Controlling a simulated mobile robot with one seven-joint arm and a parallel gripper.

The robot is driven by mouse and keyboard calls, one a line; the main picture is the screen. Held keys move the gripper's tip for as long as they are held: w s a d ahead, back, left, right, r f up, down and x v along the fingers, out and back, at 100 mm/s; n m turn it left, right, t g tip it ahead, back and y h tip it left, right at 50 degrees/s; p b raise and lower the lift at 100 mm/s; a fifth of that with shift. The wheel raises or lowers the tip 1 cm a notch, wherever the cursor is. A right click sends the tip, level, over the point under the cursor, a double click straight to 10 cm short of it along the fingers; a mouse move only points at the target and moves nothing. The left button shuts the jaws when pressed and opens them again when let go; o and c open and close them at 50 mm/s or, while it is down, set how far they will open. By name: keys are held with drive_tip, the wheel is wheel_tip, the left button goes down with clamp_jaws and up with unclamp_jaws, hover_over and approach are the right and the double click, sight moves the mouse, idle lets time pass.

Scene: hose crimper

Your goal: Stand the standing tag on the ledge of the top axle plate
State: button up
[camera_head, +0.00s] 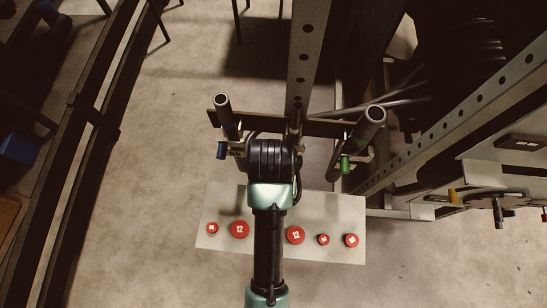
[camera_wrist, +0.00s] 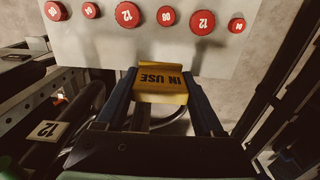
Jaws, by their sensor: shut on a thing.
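In the head view my arm covers the gripper and the tag. A dark crossbar plate (camera_head: 325,127) with metal tubes lies ahead of my arm in the head view. I cannot tell for sure that it is the top axle plate, and I make out no ledge on it.
A pale panel (camera_head: 340,212) carries several red numbered discs (camera_head: 295,235). A perforated upright (camera_head: 304,50) rises behind the crossbar. A thick tube (camera_head: 367,130) and a green-ended pin (camera_head: 345,164) are at right.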

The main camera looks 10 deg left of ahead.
wheel_tip(320, 180, down, 12)
drive_tip(key=shift+f, duration=0.1)
drive_tip(key=shift+f+b, duration=0.1)
drive_tip(key=shift+b, duration=0.2)
drive_tip(key=shift+f, duration=0.1)
drive_tip(key=o, duration=1.5)
drive_tip(key=shift+c, duration=0.2)
